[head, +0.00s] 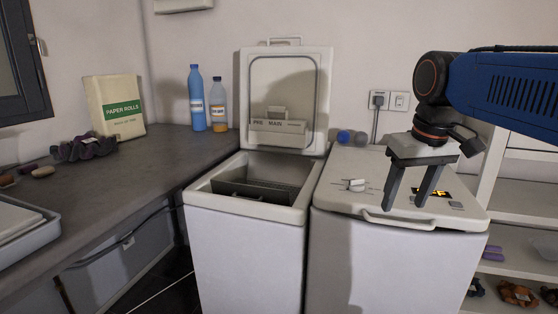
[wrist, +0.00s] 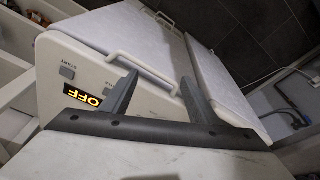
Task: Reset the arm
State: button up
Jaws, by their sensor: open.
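My gripper (head: 408,200) hangs from my blue arm over the right toploader (head: 340,240), fingers apart and pointing down, with nothing between them. In the wrist view my gripper (wrist: 156,98) is also open and empty, in front of that machine's panel with a lit OFF display (wrist: 92,98) and a START button (wrist: 67,72). The right toploader's lid is shut. The left toploader (head: 243,240) stands beside it with its lid (head: 285,85) raised against the wall. Its opening shows a dark drum, and a drawer marked PRE and MAIN (head: 277,132) is on the lid.
Shelves (head: 525,200) stand at the right.

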jog(key=s+d+f+t, duration=0.1)
jog(key=s+f, duration=0.6)
jog(key=f, duration=0.3)
jog(key=s+d+f+m+t, duration=0.1)
jog(key=s+f, duration=0.7)
jog(key=f, duration=0.2)
jog(key=shift+m, duration=0.3)
jog(key=shift+f, duration=0.1)
